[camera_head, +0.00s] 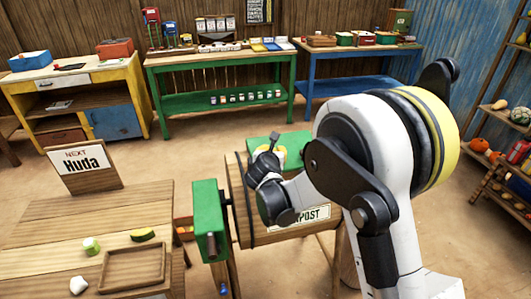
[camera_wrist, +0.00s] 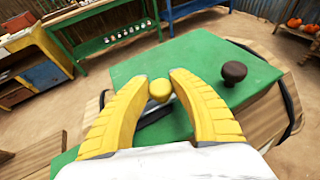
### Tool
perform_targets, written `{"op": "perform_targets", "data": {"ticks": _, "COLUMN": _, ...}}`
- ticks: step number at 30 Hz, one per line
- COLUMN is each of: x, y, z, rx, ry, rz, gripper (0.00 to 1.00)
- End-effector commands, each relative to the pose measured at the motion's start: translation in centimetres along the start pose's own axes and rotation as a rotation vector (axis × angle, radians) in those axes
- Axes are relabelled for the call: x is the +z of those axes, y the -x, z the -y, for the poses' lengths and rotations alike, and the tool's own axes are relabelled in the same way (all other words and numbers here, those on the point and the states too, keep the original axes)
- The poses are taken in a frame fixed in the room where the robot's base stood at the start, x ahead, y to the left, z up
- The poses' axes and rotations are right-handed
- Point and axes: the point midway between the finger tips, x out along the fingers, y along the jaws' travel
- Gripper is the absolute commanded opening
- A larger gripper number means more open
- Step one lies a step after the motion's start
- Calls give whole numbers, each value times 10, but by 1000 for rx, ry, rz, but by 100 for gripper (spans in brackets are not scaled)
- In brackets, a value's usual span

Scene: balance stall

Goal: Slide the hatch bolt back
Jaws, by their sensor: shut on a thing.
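The hatch bolt's yellow knob (camera_wrist: 159,88) sits between the tips of my gripper (camera_wrist: 166,82) in the wrist view. My gripper's two yellow fingers are closed on it from both sides. The bolt's rod is mostly hidden by the fingers. The green hatch (camera_wrist: 200,62) lies under and beyond the knob, with a dark round knob (camera_wrist: 234,72) at its right. My arm hides much of the barrel.
A green box-like part (camera_head: 210,222) stands at the barrel's left end. A wooden table at left holds an empty tray (camera_head: 110,279), several food pieces and a "Huda" sign (camera_head: 88,167). Workbenches line the back; shelves stand at right. Open floor lies between.

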Motion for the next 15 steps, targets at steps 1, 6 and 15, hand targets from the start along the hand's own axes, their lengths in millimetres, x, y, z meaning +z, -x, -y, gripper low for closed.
{"op": "perform_targets", "data": {"ticks": 1, "x": 0, "y": -2, "z": 5, "rx": -6, "ry": 0, "rz": -1, "gripper": 0}}
{"op": "perform_targets", "data": {"ticks": 6, "x": 0, "y": -2, "z": 6, "rx": -7, "ry": 2, "rz": -1, "gripper": 0}}
{"op": "perform_targets", "data": {"ticks": 15, "x": 0, "y": -1, "z": 5, "rx": -5, "ry": 2, "rz": -1, "gripper": 47}}
